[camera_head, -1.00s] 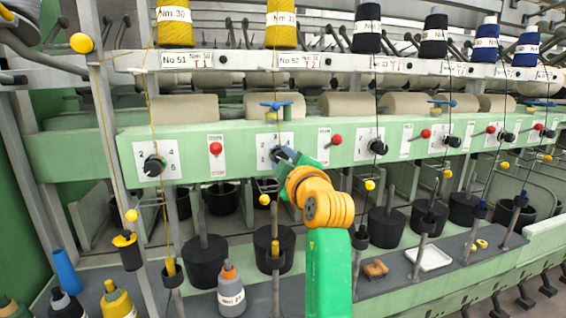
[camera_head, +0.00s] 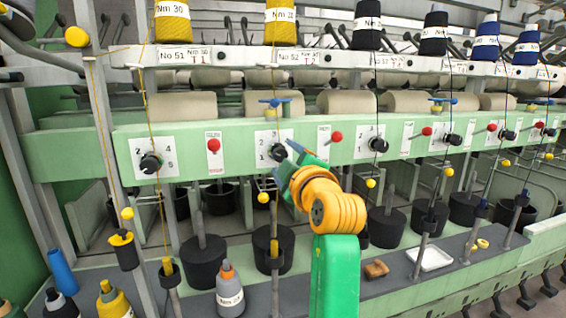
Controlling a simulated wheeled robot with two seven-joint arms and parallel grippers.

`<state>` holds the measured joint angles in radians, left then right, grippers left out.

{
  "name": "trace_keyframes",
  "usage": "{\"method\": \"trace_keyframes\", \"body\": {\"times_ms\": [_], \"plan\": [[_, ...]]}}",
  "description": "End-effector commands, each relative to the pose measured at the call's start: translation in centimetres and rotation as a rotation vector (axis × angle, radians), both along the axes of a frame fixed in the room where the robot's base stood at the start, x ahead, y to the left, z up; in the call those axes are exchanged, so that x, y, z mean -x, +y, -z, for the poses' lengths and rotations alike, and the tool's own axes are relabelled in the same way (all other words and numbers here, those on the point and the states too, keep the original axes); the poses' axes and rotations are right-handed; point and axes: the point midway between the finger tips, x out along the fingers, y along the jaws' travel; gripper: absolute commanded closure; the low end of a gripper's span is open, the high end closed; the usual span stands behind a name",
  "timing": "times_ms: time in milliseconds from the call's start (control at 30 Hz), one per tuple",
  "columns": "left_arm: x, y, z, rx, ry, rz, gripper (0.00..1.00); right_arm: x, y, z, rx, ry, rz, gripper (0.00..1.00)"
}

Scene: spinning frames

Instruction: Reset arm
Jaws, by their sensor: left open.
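My left arm, green and orange, rises from the bottom middle. Its left gripper (camera_head: 287,160) is open, just right of and below a black knob (camera_head: 278,152) on the white dial plate of the second station. No object shows between its fingers. The wrist partly hides the fingers, and I cannot tell whether a fingertip touches the knob. My right gripper is not in view.
A pale green machine beam (camera_head: 230,145) with knobs and red buttons (camera_head: 213,145) crosses the middle. Yarn cones (camera_head: 279,22) stand above. Black cylinders (camera_head: 204,262) and a grey bottle (camera_head: 229,292) stand below. A white tray (camera_head: 449,262) lies at right on the ledge.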

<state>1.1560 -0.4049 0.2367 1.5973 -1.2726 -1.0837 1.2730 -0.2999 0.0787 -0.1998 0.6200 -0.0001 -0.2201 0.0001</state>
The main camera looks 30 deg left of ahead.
Motion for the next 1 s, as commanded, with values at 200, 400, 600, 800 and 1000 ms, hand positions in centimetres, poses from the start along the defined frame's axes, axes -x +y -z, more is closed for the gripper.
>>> {"method": "trace_keyframes", "body": {"times_ms": [200,400,600,800,1000], "plan": [[2.5,-3.1,0.4,-0.002,-0.001,0.000,0.31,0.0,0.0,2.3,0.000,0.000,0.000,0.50],[2.9,-3.5,0.1,0.000,0.000,0.000,0.31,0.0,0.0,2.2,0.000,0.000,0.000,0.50],[2.9,-3.5,0.1,0.000,0.000,0.000,0.31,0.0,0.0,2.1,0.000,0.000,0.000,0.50],[-0.4,-4.7,3.5,-0.110,0.156,0.076,0.31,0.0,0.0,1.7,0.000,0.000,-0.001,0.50],[-7.5,-9.7,21.7,-0.436,0.676,0.432,0.31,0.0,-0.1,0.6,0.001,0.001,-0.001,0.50]]}}
